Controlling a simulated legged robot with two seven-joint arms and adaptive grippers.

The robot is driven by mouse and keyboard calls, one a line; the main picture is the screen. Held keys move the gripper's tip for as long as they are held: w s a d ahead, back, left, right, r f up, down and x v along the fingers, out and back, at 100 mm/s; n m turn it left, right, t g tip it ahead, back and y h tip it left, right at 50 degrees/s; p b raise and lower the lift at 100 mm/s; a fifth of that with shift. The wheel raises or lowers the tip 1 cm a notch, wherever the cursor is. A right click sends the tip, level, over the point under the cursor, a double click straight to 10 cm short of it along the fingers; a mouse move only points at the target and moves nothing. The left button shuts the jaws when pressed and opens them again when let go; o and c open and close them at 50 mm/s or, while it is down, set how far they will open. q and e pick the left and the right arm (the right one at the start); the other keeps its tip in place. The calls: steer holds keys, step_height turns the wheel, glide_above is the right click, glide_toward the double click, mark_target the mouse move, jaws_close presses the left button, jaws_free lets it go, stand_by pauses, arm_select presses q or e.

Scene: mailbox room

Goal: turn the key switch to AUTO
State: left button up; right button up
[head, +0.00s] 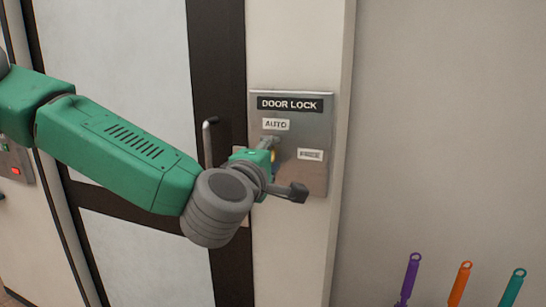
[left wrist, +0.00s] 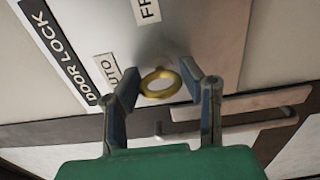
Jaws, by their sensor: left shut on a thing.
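The DOOR LOCK plate (head: 315,125) is a grey metal panel on the wall beside the door. Its AUTO label (head: 275,125) is at the upper left, and a second label (head: 310,155), starting "FR" in the left wrist view (left wrist: 147,8), is at the right. The key (left wrist: 160,82) has a gold ring-shaped bow. In the head view my left gripper (head: 270,150) covers most of the switch. Which label the key points to is hard to tell. My right gripper is out of view.
A vertical door handle (head: 208,140) stands just left of my left gripper. A panel with a red light (head: 15,170) is at the far left. Purple (head: 411,280), orange (head: 460,283) and teal (head: 514,287) handled tools are at the lower right. The wall right of the plate is bare.

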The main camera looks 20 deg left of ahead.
arm_select(q)
steer(key=shift+a+f, duration=0.1)
steer(key=o, duration=1.1)
steer(key=shift+w, duration=0.15)
steer(key=shift+o, duration=0.2)
steer(key=shift+a, duration=0.1)
steer(key=s, duration=0.7)
steer(key=shift+s+a, duration=0.15)
steer(key=shift+s, duration=0.05)
steer(key=shift+f, duration=0.15)
